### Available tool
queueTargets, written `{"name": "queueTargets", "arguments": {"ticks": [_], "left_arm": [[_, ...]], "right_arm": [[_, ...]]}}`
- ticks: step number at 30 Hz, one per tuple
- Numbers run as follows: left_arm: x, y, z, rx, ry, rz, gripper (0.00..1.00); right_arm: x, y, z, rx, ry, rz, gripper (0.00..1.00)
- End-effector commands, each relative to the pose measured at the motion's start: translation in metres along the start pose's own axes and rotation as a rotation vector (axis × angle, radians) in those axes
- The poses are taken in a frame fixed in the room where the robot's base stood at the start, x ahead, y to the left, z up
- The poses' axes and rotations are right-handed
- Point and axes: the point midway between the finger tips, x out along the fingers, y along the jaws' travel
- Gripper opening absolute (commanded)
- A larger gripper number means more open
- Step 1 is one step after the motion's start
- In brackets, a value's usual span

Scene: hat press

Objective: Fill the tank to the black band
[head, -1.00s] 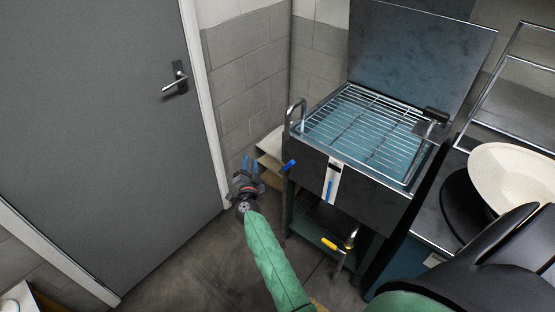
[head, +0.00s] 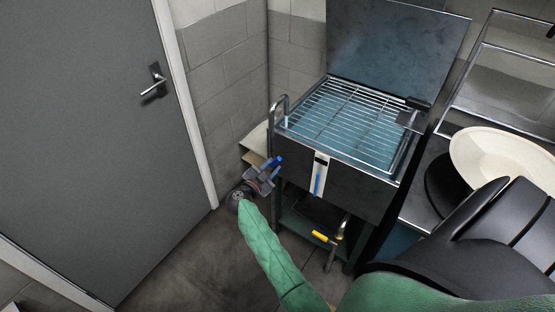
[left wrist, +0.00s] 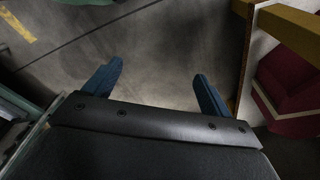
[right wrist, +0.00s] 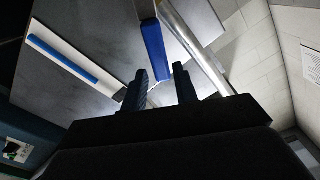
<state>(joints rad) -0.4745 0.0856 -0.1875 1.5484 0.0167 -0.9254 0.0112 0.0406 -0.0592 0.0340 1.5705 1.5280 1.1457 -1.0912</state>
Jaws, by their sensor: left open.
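The tank (head: 350,187) is an open dark metal box with bluish water (head: 338,128) under a wire rack. Its front carries a white level strip (head: 323,162); a blue column (head: 318,183) stands in it, its top a little below the black band (head: 321,160). A bent metal pipe (head: 272,120) rises at the tank's left corner, with a blue lever (head: 279,158) low on it. My right gripper (head: 272,172) is open just below the lever. My left gripper (left wrist: 158,75) is open and empty above the floor.
A yellow-handled valve (head: 320,236) hangs below the tank. The raised lid (head: 395,50) stands behind it. A cream hat (head: 500,155) sits on the counter at right. A grey door (head: 90,120) is at left. Bare floor (head: 180,265) lies below my right gripper.

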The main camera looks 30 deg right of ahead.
Motion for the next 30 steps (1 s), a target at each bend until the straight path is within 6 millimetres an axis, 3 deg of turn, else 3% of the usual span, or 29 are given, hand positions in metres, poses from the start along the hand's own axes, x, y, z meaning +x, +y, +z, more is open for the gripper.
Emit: {"name": "queueTargets", "arguments": {"ticks": [9, 20, 21, 25, 30], "left_arm": [[0.025, -0.008, 0.013, 0.007, 0.012, -0.011, 0.84], [0.03, -0.01, 0.015, 0.007, 0.016, -0.013, 0.84], [0.03, -0.01, 0.015, 0.007, 0.016, -0.013, 0.84], [0.03, -0.01, 0.016, 0.007, 0.015, -0.013, 0.84], [0.03, -0.01, 0.017, 0.006, 0.014, -0.013, 0.84]], "right_arm": [[0.037, -0.001, -0.002, 0.0, 0.001, -0.002, 0.29], [0.043, 0.0, 0.0, 0.001, -0.001, -0.001, 0.29], [0.043, 0.0, 0.0, 0.001, -0.001, -0.001, 0.27], [0.043, 0.0, 0.0, 0.001, 0.0, -0.001, 0.02], [0.043, 0.0, 0.0, 0.001, 0.0, -0.001, 0.0]]}}
